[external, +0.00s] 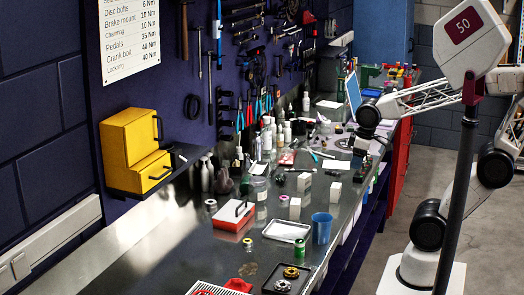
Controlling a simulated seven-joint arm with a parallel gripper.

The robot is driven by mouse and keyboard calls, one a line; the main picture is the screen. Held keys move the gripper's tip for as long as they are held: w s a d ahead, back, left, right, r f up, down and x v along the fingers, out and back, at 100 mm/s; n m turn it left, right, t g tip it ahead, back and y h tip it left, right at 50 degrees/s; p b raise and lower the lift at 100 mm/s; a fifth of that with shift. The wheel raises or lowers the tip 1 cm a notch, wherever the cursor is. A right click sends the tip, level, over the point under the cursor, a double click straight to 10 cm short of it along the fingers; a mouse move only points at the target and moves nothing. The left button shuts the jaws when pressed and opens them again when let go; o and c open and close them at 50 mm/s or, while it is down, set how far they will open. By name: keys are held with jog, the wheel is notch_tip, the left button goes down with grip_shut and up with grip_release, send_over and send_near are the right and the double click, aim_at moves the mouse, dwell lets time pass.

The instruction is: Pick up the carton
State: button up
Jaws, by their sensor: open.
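A blue cup (321,228), a white tray (286,231) and a red-and-white case (233,215) stand nearer the camera. Bottles (268,135) crowd the wall side. A yellow cabinet (135,150) sits on a wall shelf. Bare bench (185,235) shows at the front left.

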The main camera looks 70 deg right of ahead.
jog(key=n, duration=0.1)
jog(key=n+g, duration=0.2)
jog(key=n, duration=1.2)
send_over(336, 185)
jog(key=f, duration=0.8)
jog(key=shift+s+a, duration=0.35)
jog(key=shift+w+d+f+n, duration=0.2)
jog(key=shift+f+n, duration=0.1)
jog(key=shift+n, duration=0.2)
jog(key=shift+w+d+f+n, duration=0.15)
jog(key=shift+f+n, duration=0.15)
jog(key=shift+n, duration=0.2)
jog(key=shift+f, duration=1.3)
jog(key=shift+f, duration=2.6)
